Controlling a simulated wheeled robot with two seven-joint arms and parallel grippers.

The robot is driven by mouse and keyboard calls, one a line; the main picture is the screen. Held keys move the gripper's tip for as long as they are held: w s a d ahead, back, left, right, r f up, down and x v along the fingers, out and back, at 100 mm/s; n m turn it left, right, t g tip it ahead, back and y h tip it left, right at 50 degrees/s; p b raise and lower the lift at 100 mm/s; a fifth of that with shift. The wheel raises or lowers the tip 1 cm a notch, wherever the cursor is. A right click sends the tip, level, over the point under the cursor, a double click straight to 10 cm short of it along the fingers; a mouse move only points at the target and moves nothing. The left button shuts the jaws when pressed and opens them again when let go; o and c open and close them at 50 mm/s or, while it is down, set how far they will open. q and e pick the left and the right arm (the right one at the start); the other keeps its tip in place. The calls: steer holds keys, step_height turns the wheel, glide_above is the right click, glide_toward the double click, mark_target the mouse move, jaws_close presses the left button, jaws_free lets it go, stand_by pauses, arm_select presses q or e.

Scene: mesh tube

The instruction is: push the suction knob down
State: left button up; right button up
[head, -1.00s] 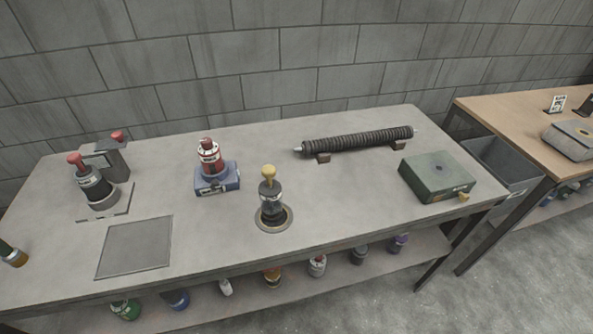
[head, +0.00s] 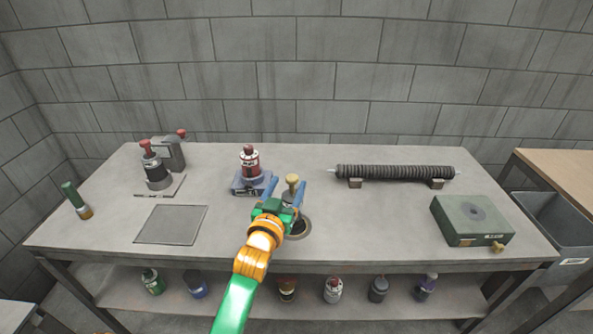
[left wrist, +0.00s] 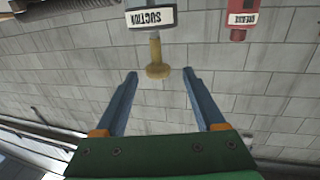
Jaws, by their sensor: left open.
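The suction knob (head: 292,180) is a yellow-brass knob on top of a canister set in a round ring (head: 305,228) on the bench. In the left wrist view the knob (left wrist: 157,70) hangs upside down below an inverted "SUCTION" label (left wrist: 150,17), with a length of brass stem between them. My left gripper (head: 286,184) is open, its blue fingers reaching up around the canister in the head view. In the left wrist view its fingertips (left wrist: 160,74) lie either side of the knob with gaps; contact is not visible. The gripper hides much of the canister. My right gripper is out of view.
A red canister (head: 249,161) on a blue base stands just left of the suction canister. A ribbed black roller (head: 395,172) and a green box (head: 472,220) lie to the right. A flat grey plate (head: 171,224) and another red-knobbed canister (head: 156,172) are at left.

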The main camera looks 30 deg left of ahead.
arm_select(q)
steer(key=x, duration=0.6)
steer(key=shift+w+r, duration=0.25)
steer(key=shift+w, duration=0.15)
jaws_close()
stand_by(1.0)
